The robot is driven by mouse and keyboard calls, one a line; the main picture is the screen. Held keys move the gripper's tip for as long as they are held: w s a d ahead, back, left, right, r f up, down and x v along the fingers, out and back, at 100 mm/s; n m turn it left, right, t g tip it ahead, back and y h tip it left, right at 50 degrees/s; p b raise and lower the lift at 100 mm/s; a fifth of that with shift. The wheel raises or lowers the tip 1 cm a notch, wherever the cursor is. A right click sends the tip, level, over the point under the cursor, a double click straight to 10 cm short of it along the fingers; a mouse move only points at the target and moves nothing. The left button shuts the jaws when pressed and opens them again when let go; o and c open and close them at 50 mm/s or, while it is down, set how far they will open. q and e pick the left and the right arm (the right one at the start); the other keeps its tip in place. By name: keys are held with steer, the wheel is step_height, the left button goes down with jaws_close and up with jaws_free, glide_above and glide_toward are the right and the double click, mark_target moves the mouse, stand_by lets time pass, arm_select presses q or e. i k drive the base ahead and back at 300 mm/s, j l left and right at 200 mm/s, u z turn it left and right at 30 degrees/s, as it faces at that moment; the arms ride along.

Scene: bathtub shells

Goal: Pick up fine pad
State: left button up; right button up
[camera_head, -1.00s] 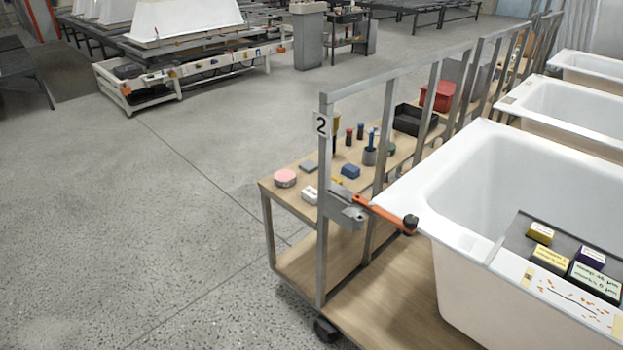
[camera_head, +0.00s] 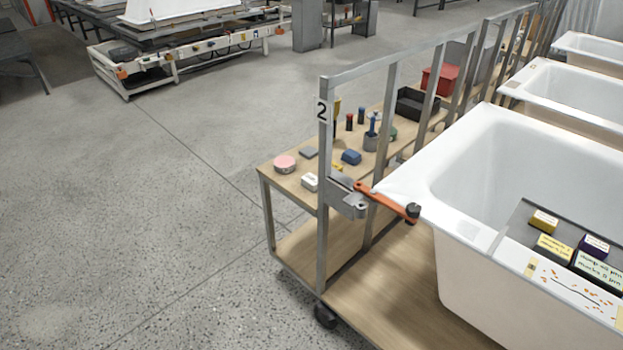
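No pad is clearly marked as the fine pad. On the wooden trolley shelf lie a thin dark grey flat piece (camera_head: 308,152), a round pink-topped disc (camera_head: 285,163), a small blue block (camera_head: 351,157) and a white block (camera_head: 310,182). On a grey tray (camera_head: 517,226) across the near white bathtub stand several small labelled blocks, among them a yellow one (camera_head: 543,220), a yellow and white one (camera_head: 554,248) and a purple one (camera_head: 594,246). Their labels are too small to read surely. Neither of my grippers is in view.
The metal frame (camera_head: 323,225) of the trolley, marked 2, stands before the shelf. An orange-handled clamp (camera_head: 385,200) sticks out near the near bathtub (camera_head: 455,275). A black bin (camera_head: 415,104) and a red bin (camera_head: 440,80) stand farther back. Open floor (camera_head: 150,220) lies left.

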mark_target(309, 181)
steer(key=i+j+z, duration=0.1)
steer(key=z, duration=0.9)
steer(key=j+z, duration=0.3)
steer(key=k+j+z, duration=0.1)
steer(key=j+z, duration=0.15)
steer(key=j, duration=0.25)
steer(key=k+j+z, duration=0.1)
steer(key=j+z, duration=0.2)
steer(key=k+j, duration=0.1)
steer(key=j, duration=0.35)
steer(key=k+j, duration=0.1)
steer(key=j, duration=0.3)
steer(key=k+j+z, duration=0.1)
steer(key=j, duration=0.35)
